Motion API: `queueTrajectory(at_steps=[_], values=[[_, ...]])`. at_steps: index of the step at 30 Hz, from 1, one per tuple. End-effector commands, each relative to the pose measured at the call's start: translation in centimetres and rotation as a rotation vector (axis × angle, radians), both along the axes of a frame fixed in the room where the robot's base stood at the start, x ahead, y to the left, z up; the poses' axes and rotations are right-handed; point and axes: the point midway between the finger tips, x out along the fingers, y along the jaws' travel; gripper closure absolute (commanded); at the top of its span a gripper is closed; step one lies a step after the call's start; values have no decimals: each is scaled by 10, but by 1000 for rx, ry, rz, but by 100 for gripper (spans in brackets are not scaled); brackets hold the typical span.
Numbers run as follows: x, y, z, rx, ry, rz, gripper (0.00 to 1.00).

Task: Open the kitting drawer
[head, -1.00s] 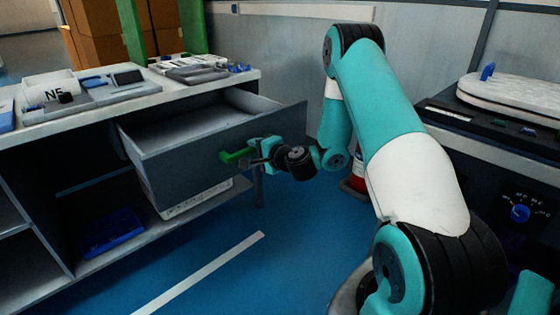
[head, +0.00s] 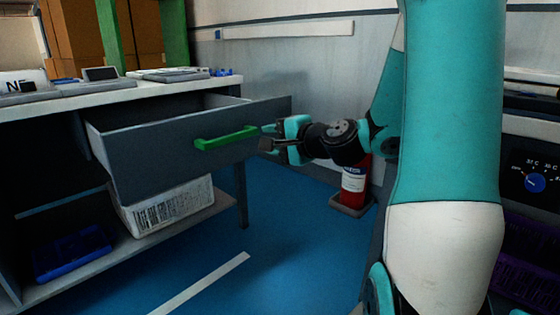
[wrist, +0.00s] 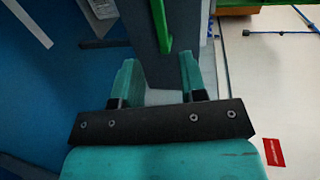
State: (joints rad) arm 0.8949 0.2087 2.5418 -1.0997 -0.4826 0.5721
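The kitting drawer (head: 160,165) is a grey drawer under the white worktop, and it stands pulled well out. Its green bar handle (head: 226,138) is on the front panel. My gripper (head: 268,138) is just to the right of the handle, apart from it. In the wrist view the two teal fingers (wrist: 157,78) are spread with nothing gripped between them. The green handle (wrist: 161,26) lies beyond the fingertips there, and the edge of the drawer front (wrist: 150,60) shows between and ahead of the fingers.
A worktop (head: 130,92) with grey trays is above the drawer. A white crate (head: 168,207) and a blue bin (head: 72,253) sit on the lower shelf. A red fire extinguisher (head: 354,183) stands behind my arm. The blue floor in front is clear.

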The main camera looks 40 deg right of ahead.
Motion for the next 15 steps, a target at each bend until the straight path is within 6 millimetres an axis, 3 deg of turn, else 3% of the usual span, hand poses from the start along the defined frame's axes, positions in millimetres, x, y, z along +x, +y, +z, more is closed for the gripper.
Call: queueTrajectory(at_steps=[1, 15], values=[[-4, 0, -6, -7, -5, -1, 61], [-20, 0, 2, -2, 8, -8, 61]])
